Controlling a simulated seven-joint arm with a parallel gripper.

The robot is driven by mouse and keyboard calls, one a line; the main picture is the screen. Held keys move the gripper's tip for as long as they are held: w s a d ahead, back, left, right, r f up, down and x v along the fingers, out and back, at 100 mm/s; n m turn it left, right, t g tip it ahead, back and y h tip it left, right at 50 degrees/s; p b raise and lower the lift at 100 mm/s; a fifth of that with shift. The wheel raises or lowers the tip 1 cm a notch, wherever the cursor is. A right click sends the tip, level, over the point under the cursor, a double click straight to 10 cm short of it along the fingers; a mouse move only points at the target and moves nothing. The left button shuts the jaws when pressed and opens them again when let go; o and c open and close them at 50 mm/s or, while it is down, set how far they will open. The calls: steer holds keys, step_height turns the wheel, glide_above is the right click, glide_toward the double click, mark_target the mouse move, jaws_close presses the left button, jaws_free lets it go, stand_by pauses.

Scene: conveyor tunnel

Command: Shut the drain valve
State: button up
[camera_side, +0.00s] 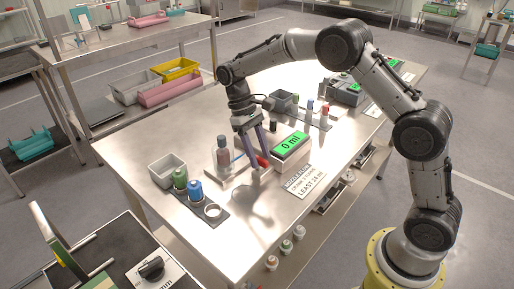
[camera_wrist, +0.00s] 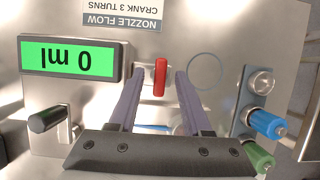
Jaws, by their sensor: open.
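A red valve lever (camera_wrist: 160,77) on a pale mount lies between the fingertips of my gripper (camera_wrist: 159,80) in the wrist view. It also shows as a red bar (camera_side: 262,162) beside my gripper (camera_side: 255,163) in the side view. My gripper is open and points down, with one purple finger on each side of the lever. I cannot tell whether the fingers touch it. A display (camera_wrist: 68,57) next to the lever reads 0 ml and is upside down in the wrist view; it also shows in the side view (camera_side: 290,145).
A bottle with reddish contents (camera_side: 223,158) stands left of my gripper. Green (camera_side: 180,178) and blue (camera_side: 195,190) capped containers and a grey bin (camera_side: 166,168) stand at the table's left. A printed label (camera_side: 302,182) lies in front of the display. The front-left tabletop is mostly clear.

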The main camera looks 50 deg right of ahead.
steer(key=v, duration=1.4)
